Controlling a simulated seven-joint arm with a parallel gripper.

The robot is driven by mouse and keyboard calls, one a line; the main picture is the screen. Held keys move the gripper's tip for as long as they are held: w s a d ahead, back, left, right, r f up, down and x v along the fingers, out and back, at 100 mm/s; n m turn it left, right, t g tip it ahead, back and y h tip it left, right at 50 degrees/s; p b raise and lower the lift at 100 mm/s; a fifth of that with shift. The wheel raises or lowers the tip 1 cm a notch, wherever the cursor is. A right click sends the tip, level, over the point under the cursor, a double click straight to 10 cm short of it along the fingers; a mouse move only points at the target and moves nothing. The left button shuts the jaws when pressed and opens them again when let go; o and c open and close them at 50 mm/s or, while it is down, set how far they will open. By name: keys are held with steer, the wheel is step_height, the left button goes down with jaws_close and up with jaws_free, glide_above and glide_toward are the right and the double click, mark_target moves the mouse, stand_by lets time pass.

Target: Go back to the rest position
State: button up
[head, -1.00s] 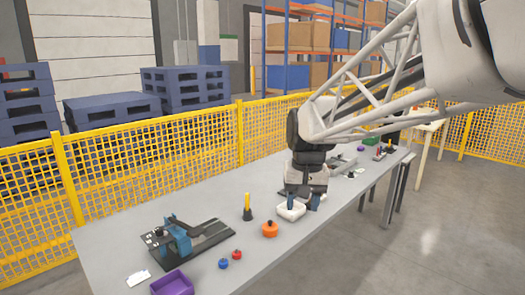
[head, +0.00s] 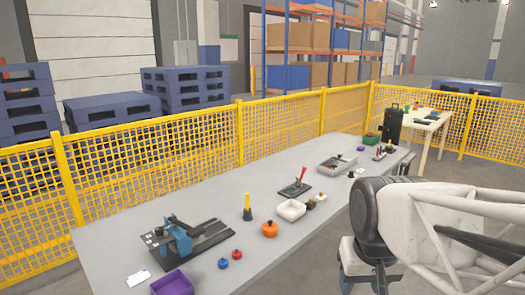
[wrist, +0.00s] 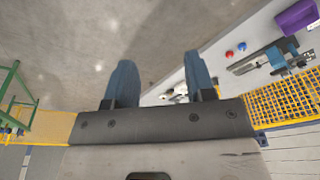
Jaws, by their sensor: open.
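My gripper shows in the wrist view (wrist: 162,85) with its two blue fingers spread apart and nothing between them. In the head view, my arm is at the lower right, off the front edge of the grey table (head: 205,212), and the fingertips are hidden or out of frame. A white tray (head: 291,209) sits on the table, clear of my gripper. A black plate with a red-handled lever (head: 297,186) is just behind it.
On the table stand a black and blue fixture (head: 185,240), a purple bin (head: 171,283), an orange part (head: 269,230), a yellow-topped post (head: 247,208) and a grey tray (head: 337,165). A yellow mesh fence (head: 180,152) runs behind. Open floor lies right of the table.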

steer(key=s, duration=0.1)
steer(key=s+f, duration=0.1)
steer(key=s, duration=0.1)
steer(key=s+d+f, duration=0.1)
steer(key=shift+s, duration=0.15)
